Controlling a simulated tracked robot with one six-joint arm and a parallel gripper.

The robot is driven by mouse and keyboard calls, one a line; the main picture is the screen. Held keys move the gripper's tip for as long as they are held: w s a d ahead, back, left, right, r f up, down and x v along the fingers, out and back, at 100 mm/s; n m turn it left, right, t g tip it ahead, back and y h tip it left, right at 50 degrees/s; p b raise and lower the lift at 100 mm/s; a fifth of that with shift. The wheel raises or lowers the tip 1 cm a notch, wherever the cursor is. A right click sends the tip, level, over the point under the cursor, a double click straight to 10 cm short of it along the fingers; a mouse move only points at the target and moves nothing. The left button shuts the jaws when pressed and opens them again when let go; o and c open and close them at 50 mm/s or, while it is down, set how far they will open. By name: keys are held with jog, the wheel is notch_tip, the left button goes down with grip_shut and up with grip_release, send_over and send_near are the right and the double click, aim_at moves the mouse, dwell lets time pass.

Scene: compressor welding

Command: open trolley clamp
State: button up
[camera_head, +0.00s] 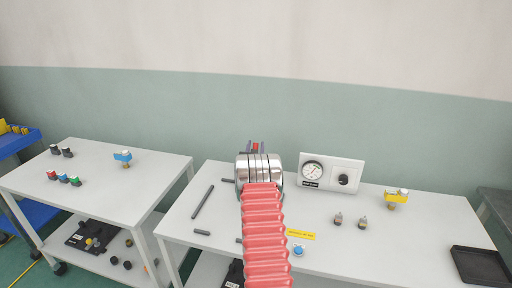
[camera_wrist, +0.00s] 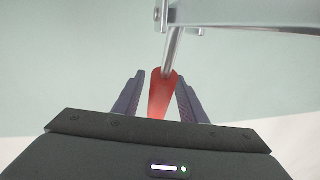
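A red handle grip (camera_wrist: 162,97) sits on a thin metal lever in the wrist view. The lever runs up to a grey metal bracket (camera_wrist: 230,14) at the top, which appears to be part of the clamp. My gripper (camera_wrist: 161,77) is open, with one finger on each side of the red grip and a visible gap on the left. Contact on the right cannot be told. In the head view my gripper (camera_head: 256,146) shows a small red piece (camera_head: 255,146) between its fingers; my wrist and red arm hide what lies behind and below.
A white table (camera_head: 425,230) at the right holds a pressure gauge panel (camera_head: 331,172), dark rods, small fittings, a yellow-topped valve (camera_head: 396,198) and a black tray (camera_head: 480,266). A white two-tier trolley (camera_head: 100,180) at the left holds small fittings and a blue valve (camera_head: 123,157).

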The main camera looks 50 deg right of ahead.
jog(key=shift+c, duration=0.2)
grip_shut()
dwell(0.4)
